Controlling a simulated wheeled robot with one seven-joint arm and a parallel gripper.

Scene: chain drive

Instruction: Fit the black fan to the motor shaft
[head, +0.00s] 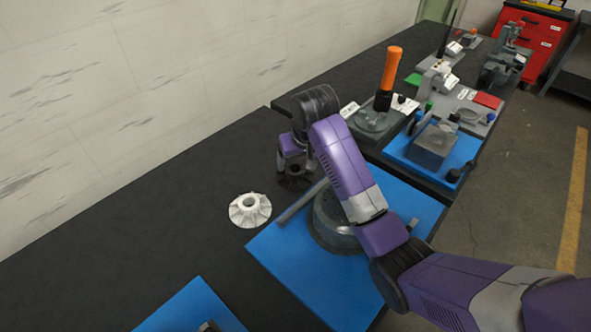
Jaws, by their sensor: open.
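The black fan (292,182) sits on the dark bench top, left of the blue plate's far corner. My gripper (292,168) points down right over the fan with its jaws open. Whether the fingers touch the fan cannot be told. The grey motor (326,228) stands on the blue plate (290,272), partly hidden behind my arm. A grey bar-like part (301,202), which looks like the motor shaft, sticks out from its upper left side.
A white fan (250,209) lies on the bench left of the motor. Another blue plate (190,312) is at the bottom edge. An orange-handled tool (391,70) and several fixtures stand beyond my arm. The bench at left is clear up to the wall.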

